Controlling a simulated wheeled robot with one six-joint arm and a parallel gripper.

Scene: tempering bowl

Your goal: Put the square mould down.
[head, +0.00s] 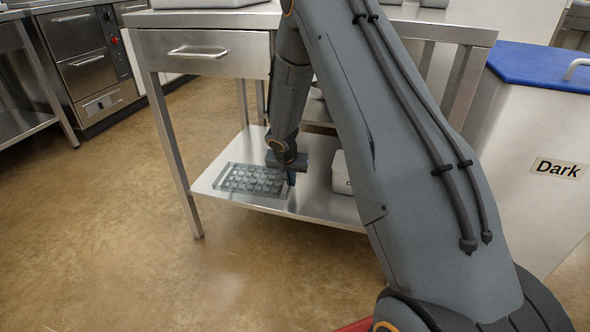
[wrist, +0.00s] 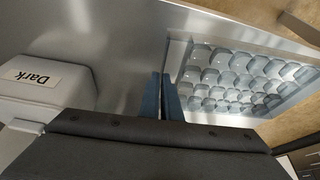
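The square mould (head: 243,180) is a clear, pale tray with several rounded cavities. It is level at the left of the low steel shelf (head: 205,182), flat on it or just above it; I cannot tell which. In the wrist view the mould (wrist: 245,75) fills the right side. My gripper (head: 290,178) points down at the mould's right edge. In the wrist view its two blue fingers (wrist: 165,85) are close together with the mould's near rim at them, and look shut on it. The exact contact is hidden.
A white tub labelled Dark (wrist: 50,90) stands on the shelf to the right of my gripper. The table's drawer (head: 200,53) and top are above. A table leg (head: 176,150) stands left of the mould. A large blue-lidded Dark bin (head: 530,150) is at the right.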

